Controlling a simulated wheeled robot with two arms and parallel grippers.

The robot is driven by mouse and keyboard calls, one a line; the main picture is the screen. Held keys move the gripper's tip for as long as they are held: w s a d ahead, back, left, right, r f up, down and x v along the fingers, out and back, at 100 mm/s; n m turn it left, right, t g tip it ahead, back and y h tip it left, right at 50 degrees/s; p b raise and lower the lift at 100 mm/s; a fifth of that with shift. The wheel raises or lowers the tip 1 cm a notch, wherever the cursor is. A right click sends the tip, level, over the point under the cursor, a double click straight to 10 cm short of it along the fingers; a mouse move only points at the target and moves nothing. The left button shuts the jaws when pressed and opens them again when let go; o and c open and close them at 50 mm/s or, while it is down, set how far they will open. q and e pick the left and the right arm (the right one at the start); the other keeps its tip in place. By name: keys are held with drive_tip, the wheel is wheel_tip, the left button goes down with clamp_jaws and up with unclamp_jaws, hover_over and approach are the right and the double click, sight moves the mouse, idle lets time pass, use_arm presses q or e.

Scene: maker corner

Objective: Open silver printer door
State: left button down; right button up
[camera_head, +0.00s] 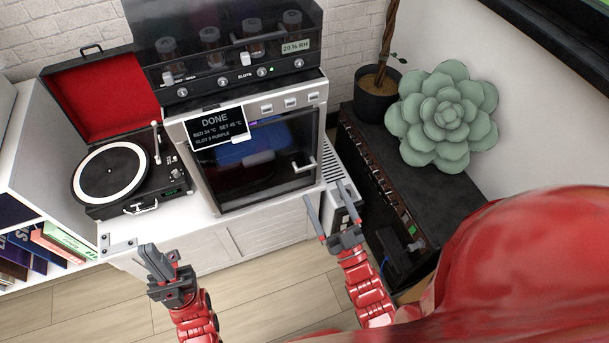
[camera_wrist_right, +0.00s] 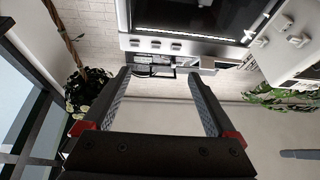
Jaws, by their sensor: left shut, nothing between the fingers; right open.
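The silver printer (camera_head: 195,170) stands on the white cabinet, its front towards me. Its dark glass door (camera_head: 240,178) looks shut, with a blue shape behind the glass. The pale door handle (camera_head: 303,163) is at the door's right side. My right gripper (camera_head: 324,193) is open and empty, in front of and just right of the printer's lower right corner, apart from the handle. In the right wrist view its fingers (camera_wrist_right: 160,75) are spread, with part of the printer (camera_wrist_right: 185,44) at the top. My left gripper (camera_head: 150,248) is shut and empty, below the cabinet's front left.
A display (camera_head: 217,129) reading DONE hangs on the printer's front. A dark slot unit (camera_head: 225,45) sits on top. A record player (camera_head: 110,180) stands left. A black amplifier (camera_head: 400,205) with a large succulent (camera_head: 445,115) stands right, close to my right arm. Floor (camera_head: 100,300) is clear.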

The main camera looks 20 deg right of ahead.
drive_tip(key=shift+o, duration=0.2)
wheel_tip(320, 180, down, 11)
drive_tip(key=s+d+m+g+h+b, duration=0.1)
drive_tip(key=g+h, duration=0.1)
drive_tip(key=g, duration=0.2)
drive_tip(key=shift+s+d+m+g, duration=0.3)
drive_tip(key=shift+s+d, duration=0.05)
drive_tip(key=shift+d, duration=0.05)
drive_tip(key=b, duration=0.4)
approach(307, 169)
drive_tip(key=w, duration=0.9)
drive_tip(key=shift+a+r, duration=0.1)
drive_tip(key=shift+a, duration=0.15)
clamp_jaws()
